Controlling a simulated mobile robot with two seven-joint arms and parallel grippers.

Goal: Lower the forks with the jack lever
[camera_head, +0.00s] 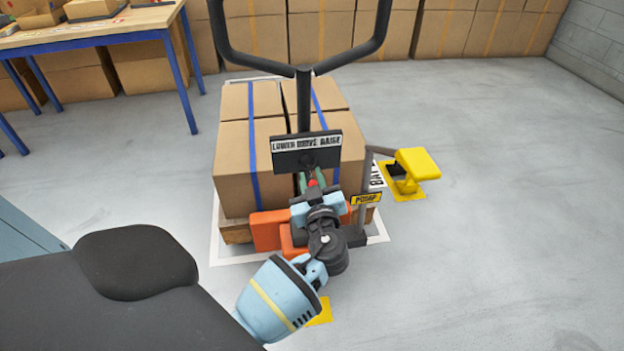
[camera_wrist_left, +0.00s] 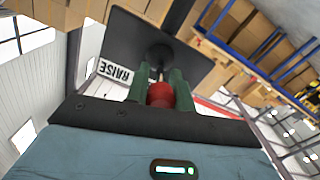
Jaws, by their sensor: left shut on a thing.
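The pallet jack has a black handle (camera_head: 304,95) with a dark plate (camera_head: 306,152) lettered LOWER, DRIVE, RAISE. In the left wrist view the plate (camera_wrist_left: 122,50) fills the top, with RAISE readable. The jack lever shows as a red knob (camera_wrist_left: 160,95) on a thin stem in front of the plate. My left gripper (camera_wrist_left: 162,88) is shut on the red knob, with its green fingers on either side. In the head view the left gripper (camera_head: 312,181) is just below the plate, largely hidden by its own wrist. The forks are hidden under the load. My right gripper is not in view.
Taped cartons (camera_head: 234,160) stand on a wooden pallet (camera_head: 236,232) within a white floor outline. A yellow pedal (camera_head: 417,164) marked near PUMP is at the right. A blue-legged table (camera_head: 90,38) stands back left. The floor at right is clear.

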